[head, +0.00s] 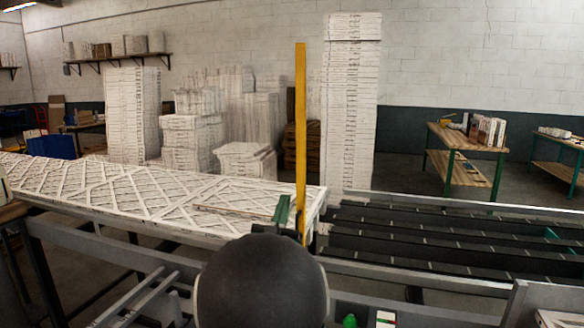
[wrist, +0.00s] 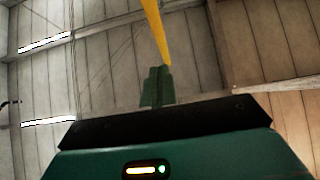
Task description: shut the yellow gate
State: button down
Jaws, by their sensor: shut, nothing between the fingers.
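The yellow gate (head: 300,130) is a long thin bar standing nearly upright in the middle of the head view. Its lower end is beside the conveyor's edge, partly behind my arm. It also shows in the wrist view (wrist: 154,30), slanting down from the top edge towards my fingers. My gripper (head: 283,203) is low down, just left of the bar in the head view. Its green fingers (wrist: 157,72) are together and empty in the wrist view. I cannot tell whether they touch the bar.
A conveyor topped with white lattice-faced filters (head: 130,195) runs to the left. Dark roller lanes (head: 450,240) lie to the right. Tall white stacks (head: 350,110) stand behind the gate. A wooden workbench (head: 465,137) with boxes is at the back right.

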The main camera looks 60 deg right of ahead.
aim_at(299, 153)
jog(key=x, duration=0.3)
jog(key=d+f+x, duration=0.1)
jog(key=x, duration=0.7)
jog(key=shift+w+d, duration=0.15)
jog(key=shift+d, duration=0.15)
jog(key=shift+w+d, duration=0.1)
jog(key=shift+d, duration=0.45)
jog(key=shift+d, duration=0.1)
